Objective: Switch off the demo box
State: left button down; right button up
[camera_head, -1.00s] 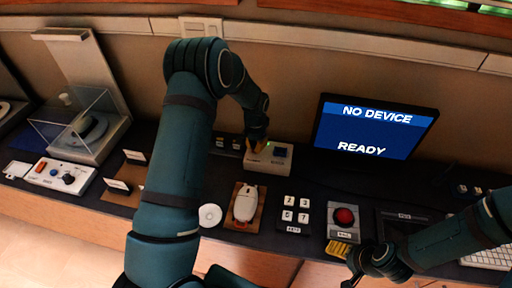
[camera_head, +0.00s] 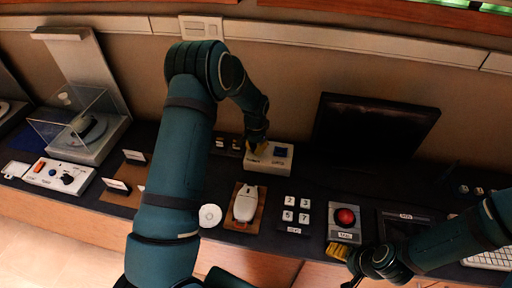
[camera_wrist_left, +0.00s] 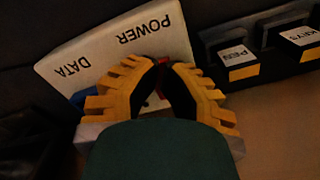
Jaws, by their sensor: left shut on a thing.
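The demo box (camera_head: 283,160) is a small pale box with a blue patch on the table, left of the monitor. In the left wrist view the box (camera_wrist_left: 112,48) shows the words POWER and DATA, upside down. My left gripper (camera_head: 257,149) reaches down onto its left part. In the left wrist view my left gripper (camera_wrist_left: 162,66) is shut at the POWER end, on a small red switch (camera_wrist_left: 160,94) mostly hidden by the fingers. The monitor (camera_head: 372,133) is dark. My right gripper (camera_head: 338,250) is low, by the red-button box; its jaws are unclear.
A box with a red button (camera_head: 345,217), number tiles (camera_head: 296,215) and a white mouse (camera_head: 245,203) stand along the front. Small labelled blocks (camera_wrist_left: 262,48) are close beside the demo box. A control box (camera_head: 51,174) and a clear-covered exhibit (camera_head: 91,135) stand left.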

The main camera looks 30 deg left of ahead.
pick_arm(q)
jog(key=shift+r+p, duration=0.5)
jog(key=shift+r, duration=0.2)
pick_arm(e)
jog(key=shift+r, duration=0.4)
pick_arm(q)
jog(key=shift+r+p, duration=1.5)
jog(key=shift+r, duration=1.25)
pick_arm(e)
jog(key=shift+r, duration=1.5)
